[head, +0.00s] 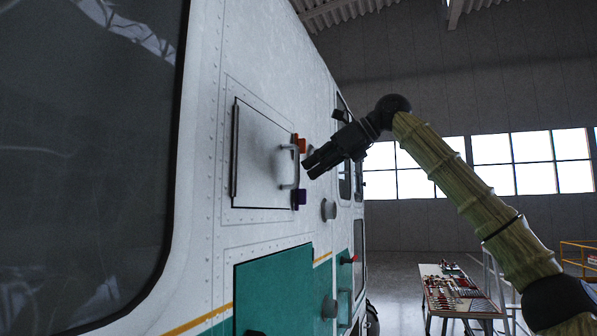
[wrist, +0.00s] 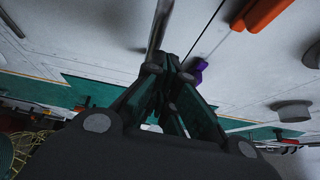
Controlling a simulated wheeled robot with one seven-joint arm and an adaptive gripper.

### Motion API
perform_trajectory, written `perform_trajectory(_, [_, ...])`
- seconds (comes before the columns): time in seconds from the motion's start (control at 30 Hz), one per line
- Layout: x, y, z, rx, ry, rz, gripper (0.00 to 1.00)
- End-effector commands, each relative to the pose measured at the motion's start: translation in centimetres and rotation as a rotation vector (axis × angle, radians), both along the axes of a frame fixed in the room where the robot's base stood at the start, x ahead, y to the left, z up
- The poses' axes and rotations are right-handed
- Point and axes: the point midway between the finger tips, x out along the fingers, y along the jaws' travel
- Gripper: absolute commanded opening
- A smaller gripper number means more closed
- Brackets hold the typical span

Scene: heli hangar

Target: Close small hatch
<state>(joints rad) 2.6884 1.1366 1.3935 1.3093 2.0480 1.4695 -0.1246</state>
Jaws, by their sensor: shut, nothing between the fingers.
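The small hatch (head: 262,160) is a white rectangular panel on the side of the white and green helicopter. In the head view it looks flat or nearly flat in its frame, with a dark seam around it. A grey bar handle (head: 290,167) stands on its right side. An orange latch (head: 299,143) and a purple latch (head: 299,199) sit at its right edge. My gripper (head: 308,170) is shut and empty, close to the right of the handle. In the wrist view the gripper (wrist: 170,65) points at the hull near the handle bar (wrist: 157,30) and the purple latch (wrist: 199,72); contact cannot be told.
A larger green hatch (head: 272,288) lies below. Round grey knobs (head: 329,209) stick out of the hull to the right. A table with tools (head: 458,292) stands at the back right, near a yellow rail (head: 578,255). Open floor (head: 395,275) lies between the hull and the table.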

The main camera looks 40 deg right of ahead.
Motion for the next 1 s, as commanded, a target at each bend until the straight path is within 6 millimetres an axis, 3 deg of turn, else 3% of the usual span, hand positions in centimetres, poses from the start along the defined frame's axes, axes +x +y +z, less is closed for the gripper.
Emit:
perform_trajectory(0.57, [-0.5, -0.8, 0.0, 0.0, 0.0, -0.001, 0.0])
perform_trajectory(0.8, [-2.3, -3.2, 0.1, 0.003, -0.003, 0.004, 0.0])
perform_trajectory(1.0, [-4.7, -5.2, 2.1, 0.002, -0.002, 0.003, 0.0])
